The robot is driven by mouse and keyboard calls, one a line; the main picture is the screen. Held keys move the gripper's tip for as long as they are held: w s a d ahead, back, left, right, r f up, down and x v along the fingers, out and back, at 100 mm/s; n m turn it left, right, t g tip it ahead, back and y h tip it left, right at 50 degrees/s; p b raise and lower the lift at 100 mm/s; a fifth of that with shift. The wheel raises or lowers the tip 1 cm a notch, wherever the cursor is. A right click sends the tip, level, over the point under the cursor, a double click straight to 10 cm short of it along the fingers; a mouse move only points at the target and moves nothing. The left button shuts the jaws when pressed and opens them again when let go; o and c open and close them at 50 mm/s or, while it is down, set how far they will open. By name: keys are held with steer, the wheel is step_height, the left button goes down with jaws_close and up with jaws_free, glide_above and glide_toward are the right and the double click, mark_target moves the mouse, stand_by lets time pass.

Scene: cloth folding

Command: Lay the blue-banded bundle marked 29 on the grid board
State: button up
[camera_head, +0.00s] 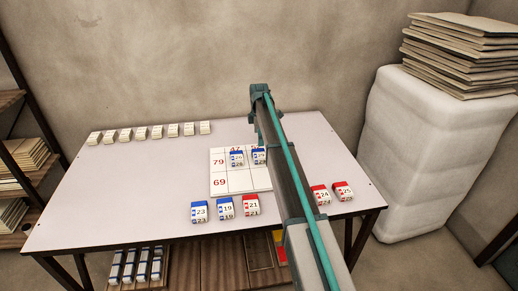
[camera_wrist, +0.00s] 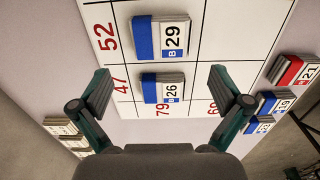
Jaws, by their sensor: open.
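The blue-banded bundle marked 29 (camera_wrist: 172,38) lies flat on the white grid board (camera_wrist: 228,30), in the cell of row 79 beside the label 52. In the head view bundle 29 (camera_head: 259,157) lies close to my arm, on the grid board (camera_head: 262,183). A blue-banded bundle marked 26 (camera_wrist: 165,89) lies in the neighbouring cell, row 79 and column 47. My gripper (camera_wrist: 160,90) is open and empty. In the wrist view its fingers appear on either side of bundle 26; bundle 29 is beyond the fingertips.
Blue bundles 23 (camera_head: 199,212) and 19 (camera_head: 225,207) and red bundle 21 (camera_head: 250,205) stand along the front edge of the table (camera_head: 130,205). Red bundles 24 (camera_head: 321,196) and 25 (camera_head: 342,191) are to the right. Several white-banded bundles (camera_head: 157,131) line the back left.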

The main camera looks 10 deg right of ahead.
steer(key=shift+r, duration=1.55)
steer(key=shift+a, duration=0.1)
